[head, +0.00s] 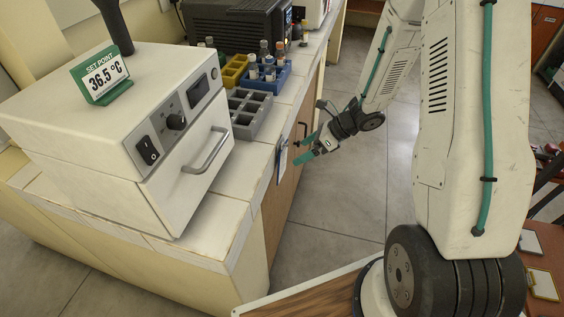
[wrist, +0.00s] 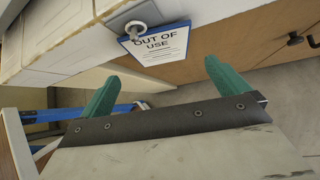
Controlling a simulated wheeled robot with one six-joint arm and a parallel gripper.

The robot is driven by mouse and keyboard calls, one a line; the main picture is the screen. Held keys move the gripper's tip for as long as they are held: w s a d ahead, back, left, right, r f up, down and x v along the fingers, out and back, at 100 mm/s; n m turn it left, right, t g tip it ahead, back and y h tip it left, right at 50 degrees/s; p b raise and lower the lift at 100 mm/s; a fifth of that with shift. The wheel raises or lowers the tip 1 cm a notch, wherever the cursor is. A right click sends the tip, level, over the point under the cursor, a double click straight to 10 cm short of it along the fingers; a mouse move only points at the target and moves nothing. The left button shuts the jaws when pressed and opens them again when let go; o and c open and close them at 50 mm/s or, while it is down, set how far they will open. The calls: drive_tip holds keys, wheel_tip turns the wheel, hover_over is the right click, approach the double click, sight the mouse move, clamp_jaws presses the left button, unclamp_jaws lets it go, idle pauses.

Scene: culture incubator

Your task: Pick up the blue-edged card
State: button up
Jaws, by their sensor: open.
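The blue-edged card (wrist: 163,46), white and printed "OUT OF USE", hangs from a round hook on the counter's front edge in the wrist view. In the head view it shows small and nearly edge-on (head: 282,164) on the counter front. My gripper (head: 302,149) is open, its green fingers pointing at the counter with the card just beyond them. In the wrist view my gripper (wrist: 161,72) has one finger on each side of the card's lower edge, and nothing is between them. I cannot tell the exact distance to the card.
A white incubator (head: 125,150) with a bar handle stands on the counter, with a green-edged "36.5 °C" sign (head: 101,79) on top. A grey rack (head: 247,113) and a blue rack with vials (head: 268,77) stand behind it. The floor (head: 340,190) beside the counter is clear.

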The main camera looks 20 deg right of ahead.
sight(283, 162)
drive_tip(key=x, duration=0.7)
drive_tip(key=c, duration=0.8)
